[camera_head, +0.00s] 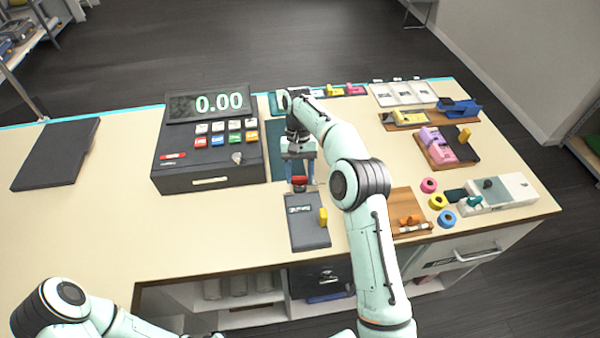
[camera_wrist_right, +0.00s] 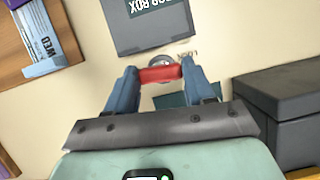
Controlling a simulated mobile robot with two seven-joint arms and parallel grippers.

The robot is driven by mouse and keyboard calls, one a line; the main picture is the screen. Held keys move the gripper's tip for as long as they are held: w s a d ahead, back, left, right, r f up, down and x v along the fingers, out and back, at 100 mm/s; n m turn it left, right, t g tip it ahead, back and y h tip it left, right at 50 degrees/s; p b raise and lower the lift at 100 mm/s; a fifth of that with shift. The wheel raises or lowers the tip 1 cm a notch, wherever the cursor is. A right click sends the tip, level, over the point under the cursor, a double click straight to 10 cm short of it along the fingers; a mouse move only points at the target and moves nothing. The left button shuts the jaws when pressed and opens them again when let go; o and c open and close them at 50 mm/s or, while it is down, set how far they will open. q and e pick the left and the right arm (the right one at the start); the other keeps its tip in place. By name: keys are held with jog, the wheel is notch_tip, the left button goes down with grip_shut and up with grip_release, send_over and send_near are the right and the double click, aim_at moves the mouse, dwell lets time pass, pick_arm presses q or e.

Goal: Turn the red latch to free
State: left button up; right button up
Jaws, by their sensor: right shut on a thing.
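The red latch (camera_head: 299,181) sits on the counter just behind a dark grey drop box. It also shows in the right wrist view (camera_wrist_right: 160,74) as a short red bar across the gap between my fingers, with a round grey piece beside it. My right gripper (camera_head: 299,178) reaches down over the latch with its blue fingers, one at each end of the bar, and is shut on it.
The drop box (camera_head: 307,235) with a yellow piece (camera_head: 323,216) lies in front of the latch. A cash register (camera_head: 208,155) stands to the left. Coloured tape rolls (camera_head: 437,201) and trays lie to the right. The counter's left front (camera_head: 90,230) is clear.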

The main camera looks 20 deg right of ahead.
jog(key=shift+n, duration=0.6)
jog(key=shift+h, duration=0.3)
jog(key=o, duration=1)
jog(key=shift+o, duration=0.2)
